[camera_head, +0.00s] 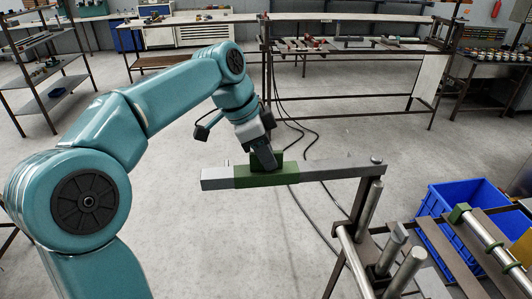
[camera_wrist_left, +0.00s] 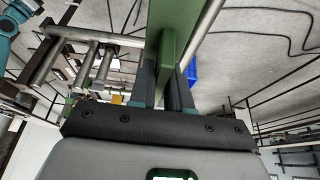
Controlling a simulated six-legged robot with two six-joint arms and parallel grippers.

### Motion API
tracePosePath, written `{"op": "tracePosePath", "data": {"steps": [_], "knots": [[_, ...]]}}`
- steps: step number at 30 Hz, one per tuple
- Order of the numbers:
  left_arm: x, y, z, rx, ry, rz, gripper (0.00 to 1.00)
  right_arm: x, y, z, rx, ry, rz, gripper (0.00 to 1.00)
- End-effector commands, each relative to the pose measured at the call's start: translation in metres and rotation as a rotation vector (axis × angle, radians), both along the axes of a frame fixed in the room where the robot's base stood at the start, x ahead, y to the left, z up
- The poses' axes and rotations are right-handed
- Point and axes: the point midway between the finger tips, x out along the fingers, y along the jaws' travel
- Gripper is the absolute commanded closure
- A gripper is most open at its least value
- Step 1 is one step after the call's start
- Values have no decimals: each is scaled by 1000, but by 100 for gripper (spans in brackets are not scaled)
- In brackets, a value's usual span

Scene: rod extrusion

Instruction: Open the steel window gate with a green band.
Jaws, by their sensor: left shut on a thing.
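The steel window gate (camera_head: 330,169) is a grey square bar, running level from a pin on a post at its right end to a free end on the left. Its green band (camera_head: 268,180) wraps the bar left of its middle. A green grip piece (camera_wrist_left: 166,55) stands up from the band. My left gripper (camera_head: 266,163) comes down from above and is shut on this piece; in the left wrist view the piece sits between the two fingers (camera_wrist_left: 166,88). The fingers partly hide it in the head view. My right gripper is not in view.
Right of the gate's post stands a steel rack with upright rods (camera_head: 408,270). A blue crate (camera_head: 447,203) is behind it. Dark cables (camera_head: 291,133) lie on the floor behind the bar. The floor (camera_head: 225,240) below and in front of the bar is clear.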

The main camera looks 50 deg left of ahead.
Motion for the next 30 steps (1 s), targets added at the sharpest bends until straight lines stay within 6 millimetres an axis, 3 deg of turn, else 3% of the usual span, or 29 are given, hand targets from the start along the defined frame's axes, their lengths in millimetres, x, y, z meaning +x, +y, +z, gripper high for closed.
{"op": "tracePosePath", "data": {"steps": [1,2,3,14,17,30], "knots": [[0,1,2,2,-2,1,73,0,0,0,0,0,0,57],[0,1,2,2,-2,1,63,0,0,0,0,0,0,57],[0,1,1,2,-1,0,62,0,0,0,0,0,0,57],[-2,5,8,0,-2,-1,62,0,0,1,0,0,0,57],[-7,9,25,2,-4,0,62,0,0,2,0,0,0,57],[-41,33,129,2,-4,0,62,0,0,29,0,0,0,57]]}}
